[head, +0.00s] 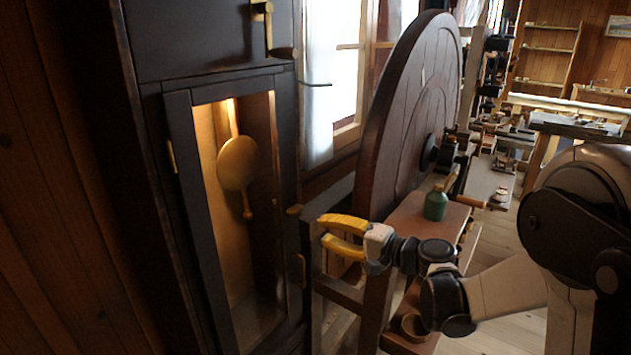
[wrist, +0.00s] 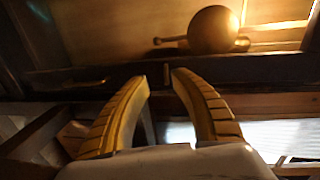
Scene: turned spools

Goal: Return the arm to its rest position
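My gripper (head: 322,229) has two yellow fingers and is held out to the left in the head view, in front of the dark clock case (head: 148,125). In the wrist view my gripper (wrist: 160,78) shows its two fingers parted, with a gap between the tips and nothing in it. The arm stretches from the right side of the head view toward the clock. The clock's pendulum, with a round brass bob (head: 238,163), hangs inside the lit case. The bob also shows in the wrist view (wrist: 213,30), beyond the fingertips.
A large wooden wheel (head: 405,120) stands right of the clock, behind the arm. A small bench (head: 418,222) with a green bottle (head: 435,205) is close beside the arm. A ring-shaped item (head: 414,326) sits lower down. Open floor (head: 510,335) shows at the right.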

